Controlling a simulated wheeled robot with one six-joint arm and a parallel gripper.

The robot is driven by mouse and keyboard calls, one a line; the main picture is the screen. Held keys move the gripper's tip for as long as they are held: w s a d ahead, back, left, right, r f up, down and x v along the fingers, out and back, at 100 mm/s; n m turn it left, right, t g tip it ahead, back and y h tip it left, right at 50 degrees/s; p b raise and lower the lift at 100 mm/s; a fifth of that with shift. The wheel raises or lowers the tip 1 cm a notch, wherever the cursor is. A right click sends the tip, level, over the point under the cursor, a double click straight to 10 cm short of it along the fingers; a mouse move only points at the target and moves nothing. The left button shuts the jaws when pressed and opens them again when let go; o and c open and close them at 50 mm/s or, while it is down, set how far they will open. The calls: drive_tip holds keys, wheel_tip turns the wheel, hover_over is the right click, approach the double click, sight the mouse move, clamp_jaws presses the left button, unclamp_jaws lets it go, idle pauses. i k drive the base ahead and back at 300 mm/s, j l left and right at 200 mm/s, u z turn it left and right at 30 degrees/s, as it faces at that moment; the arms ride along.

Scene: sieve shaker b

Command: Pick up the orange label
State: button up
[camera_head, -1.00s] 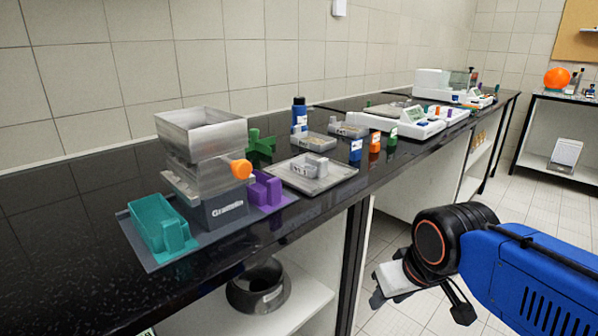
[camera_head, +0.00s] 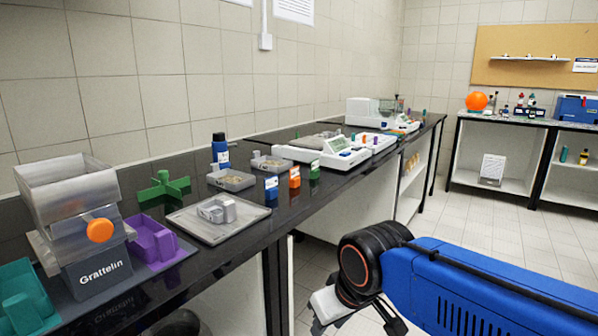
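The orange label (camera_head: 294,177) is a small upright orange block with a white patch on its face. It stands on the dark bench near the front edge, between a blue label (camera_head: 271,188) and a green label (camera_head: 314,170). My gripper (camera_head: 355,321) is low at the bottom of the view, in front of the bench and well apart from the orange label. Its fingers look spread with nothing between them, though the lower part is cut off by the picture edge.
A grey tray (camera_head: 188,222), small sample trays (camera_head: 231,182), a blue bottle (camera_head: 220,152) and a white balance (camera_head: 325,155) share the bench. An orange ball (camera_head: 476,101) sits on the far bench. Open floor lies at right.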

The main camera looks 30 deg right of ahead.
sight(294, 181)
drive_tip(key=l+u, duration=0.35)
drive_tip(key=l, duration=1.4)
drive_tip(key=i, duration=0.1)
